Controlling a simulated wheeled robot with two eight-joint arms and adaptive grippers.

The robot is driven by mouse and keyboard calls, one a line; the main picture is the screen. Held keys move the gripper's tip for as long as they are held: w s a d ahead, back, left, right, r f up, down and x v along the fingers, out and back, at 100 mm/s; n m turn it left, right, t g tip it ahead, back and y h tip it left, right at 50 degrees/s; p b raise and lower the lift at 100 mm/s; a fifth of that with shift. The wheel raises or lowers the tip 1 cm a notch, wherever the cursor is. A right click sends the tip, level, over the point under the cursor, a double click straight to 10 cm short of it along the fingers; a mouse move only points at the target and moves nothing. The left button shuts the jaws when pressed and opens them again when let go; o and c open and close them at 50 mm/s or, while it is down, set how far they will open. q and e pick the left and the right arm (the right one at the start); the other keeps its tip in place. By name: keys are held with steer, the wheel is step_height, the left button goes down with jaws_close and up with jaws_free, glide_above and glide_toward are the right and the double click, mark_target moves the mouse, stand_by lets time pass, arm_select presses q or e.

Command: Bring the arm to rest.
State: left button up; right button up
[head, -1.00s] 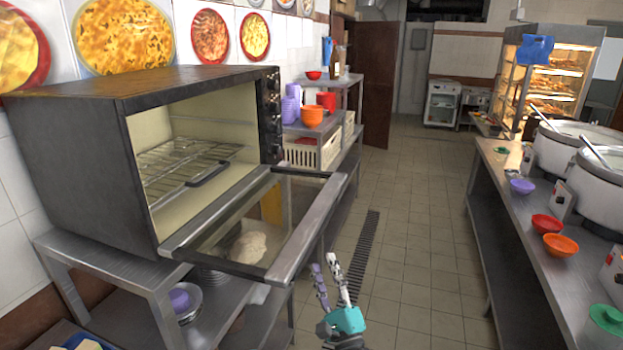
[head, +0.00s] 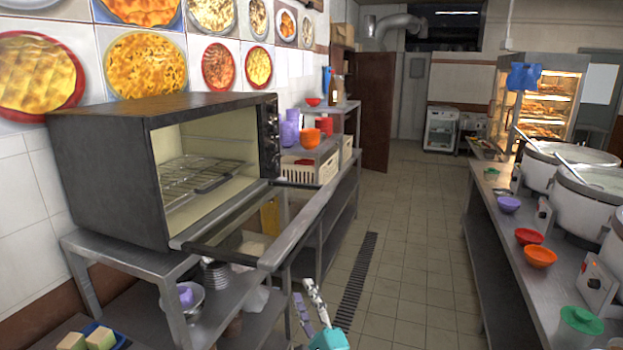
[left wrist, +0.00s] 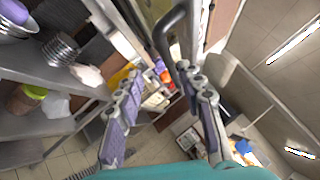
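My left gripper (head: 303,288) is at the bottom of the head view, low in front of the open oven door (head: 285,245). In the left wrist view my left gripper (left wrist: 160,78) shows its two fingers spread apart with nothing between them. It appears clear of the oven door, the shelves and the floor. The rest of my left arm is out of the frame. My right gripper shows in neither view.
The oven (head: 110,175) with a wire rack (head: 195,175) stands on a steel table at left. The right counter (head: 510,255) bears bowls and large pots (head: 590,195). The tiled floor (head: 410,250) between is clear.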

arm_select(q)
steer(key=s+a+f+n+g+h, duration=0.1)
steer(key=s+a+f+n+g, duration=0.3)
steer(key=a, duration=0.5)
steer(key=s+a+f+n+g, duration=0.2)
steer(key=s+a+n+g, duration=0.25)
steer(key=a, duration=0.55)
steer(key=s+d+f+n+g+h, duration=0.1)
steer(key=s+f+n+g+h, duration=0.1)
steer(key=s+n, duration=0.3)
steer(key=s+d+f+n+g+h, duration=0.1)
steer(key=s+f+n+h, duration=0.3)
steer(key=s, duration=0.7)
steer(key=shift+s+d+f+n+g+h, duration=0.2)
steer(key=shift+s+d+n+g+h, duration=0.15)
steer(key=shift+g+h, duration=0.3)
